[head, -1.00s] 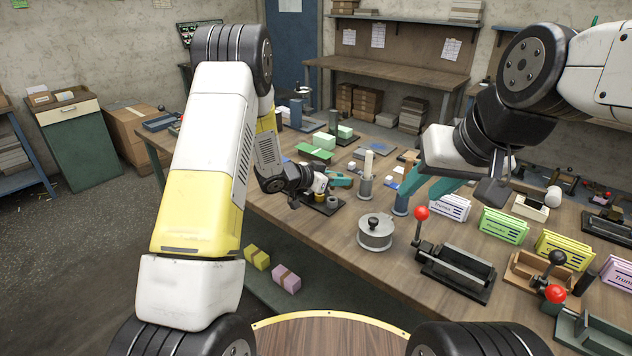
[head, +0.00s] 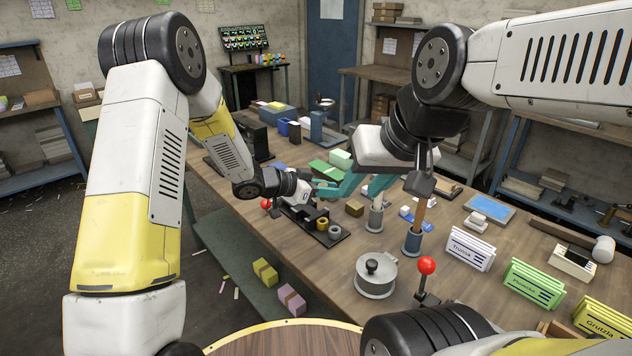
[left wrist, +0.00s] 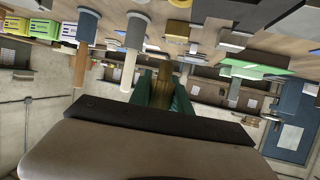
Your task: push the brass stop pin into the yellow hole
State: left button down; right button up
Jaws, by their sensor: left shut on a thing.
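My left gripper (left wrist: 160,92) is shut on a brass-brown piece, which I take to be the brass stop pin (left wrist: 163,76); it shows between the teal fingers in the left wrist view. In the head view my left gripper (head: 325,183) is above and behind the black fixture (head: 337,238). A yellow ring with a hole (head: 322,223) stands on this fixture, next to a grey ring (head: 335,232). The pin is apart from the ring; it is hard to make out in the head view.
Grey holders with upright pegs (head: 412,240) stand to the right of the fixture. A round metal pot (head: 375,277) and a red-knobbed lever (head: 427,266) are nearer. Coloured card stands (head: 533,285) line the right. A brown block (head: 354,208) lies close to the fixture.

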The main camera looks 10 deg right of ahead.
dwell(0.4)
pick_arm(q)
jog(key=shift+f, duration=2.9)
jog(key=shift+f, duration=0.85)
jog(key=shift+f, duration=0.15)
jog(key=shift+s+a, duration=0.1)
